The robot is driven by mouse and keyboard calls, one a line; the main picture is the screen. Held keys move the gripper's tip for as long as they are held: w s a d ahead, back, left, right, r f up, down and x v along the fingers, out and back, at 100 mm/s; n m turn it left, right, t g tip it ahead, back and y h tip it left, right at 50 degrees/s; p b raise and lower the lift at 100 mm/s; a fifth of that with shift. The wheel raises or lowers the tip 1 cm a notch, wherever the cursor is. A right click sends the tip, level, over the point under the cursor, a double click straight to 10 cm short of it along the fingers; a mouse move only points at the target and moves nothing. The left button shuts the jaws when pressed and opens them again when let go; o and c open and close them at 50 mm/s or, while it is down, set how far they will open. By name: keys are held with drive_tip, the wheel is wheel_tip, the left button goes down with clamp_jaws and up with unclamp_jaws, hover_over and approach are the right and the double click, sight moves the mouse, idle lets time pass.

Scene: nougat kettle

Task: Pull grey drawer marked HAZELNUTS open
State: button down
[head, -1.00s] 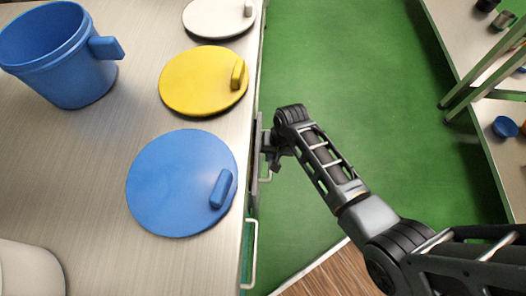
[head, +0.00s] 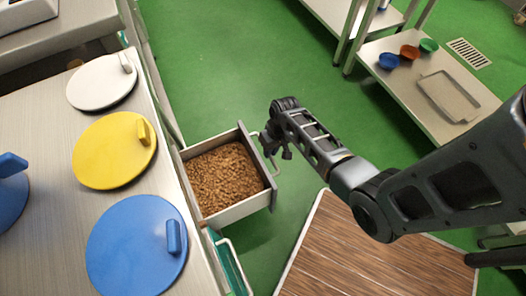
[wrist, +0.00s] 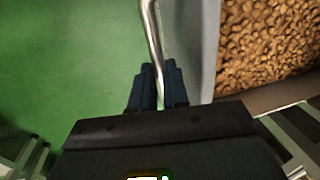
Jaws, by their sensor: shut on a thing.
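The grey drawer (head: 258,160) stands well out from the counter's side, with brown nuts (head: 222,178) filling its tray. No HAZELNUTS marking is readable from here. My gripper (head: 270,150) is at the drawer's front. In the wrist view, the two dark fingers of my gripper (wrist: 156,88) are shut on the metal bar handle (wrist: 152,35), and the nuts (wrist: 265,45) lie to the right behind the grey front (wrist: 196,50).
Blue (head: 135,250), yellow (head: 105,155) and white (head: 98,88) lids lie on the counter (head: 45,115). A teal drawer front (head: 230,265) is nearer me. A wooden platform (head: 370,255) and open green floor (head: 235,85) lie right of the counter.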

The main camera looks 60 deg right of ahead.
drive_tip(key=c, duration=1.1)
unclamp_jaws()
drive_tip(key=r, duration=0.2)
drive_tip(key=d+r+p, duration=0.1)
drive_tip(key=r, duration=0.4)
drive_tip(key=shift+s+d+r+p, duration=0.15)
drive_tip(key=shift+s+r+p, duration=0.15)
drive_tip(key=shift+s+p, duration=0.1)
